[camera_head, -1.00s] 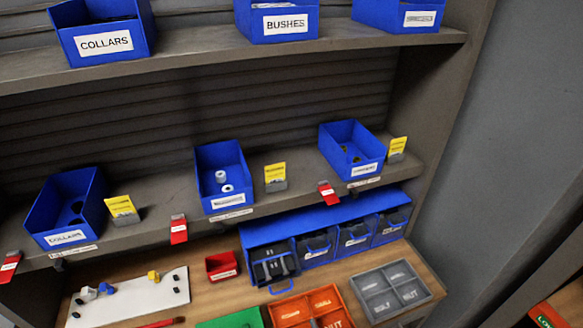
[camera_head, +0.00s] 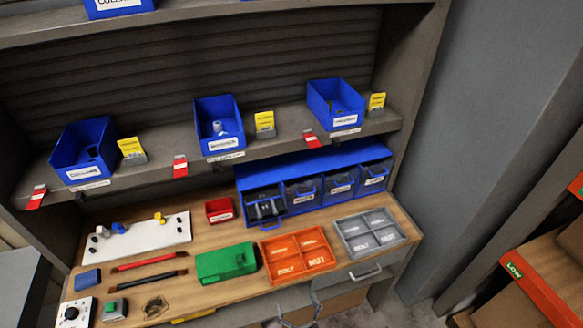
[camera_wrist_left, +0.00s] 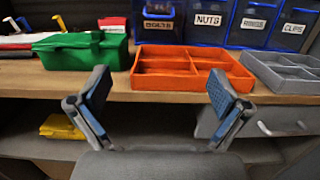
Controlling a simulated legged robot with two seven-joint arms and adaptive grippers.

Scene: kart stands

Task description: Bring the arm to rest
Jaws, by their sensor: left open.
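My left gripper (camera_head: 298,308) shows at the bottom of the head view, in front of the workbench's front edge. It also shows in the left wrist view (camera_wrist_left: 160,90), with its two blue-padded fingers wide apart and nothing between them. Beyond it on the bench is the orange divided tray (camera_head: 295,255), which is also in the wrist view (camera_wrist_left: 190,88). The fingers are apart from the tray and the bench. My right gripper is in neither view.
The wooden bench (camera_head: 205,283) holds a green box (camera_head: 226,262), a grey divided tray (camera_head: 370,232), a white board (camera_head: 137,237) and a blue drawer rack (camera_head: 315,180). A drawer handle (camera_head: 366,273) sticks out near the gripper. Blue bins (camera_head: 84,150) stand on the shelf above.

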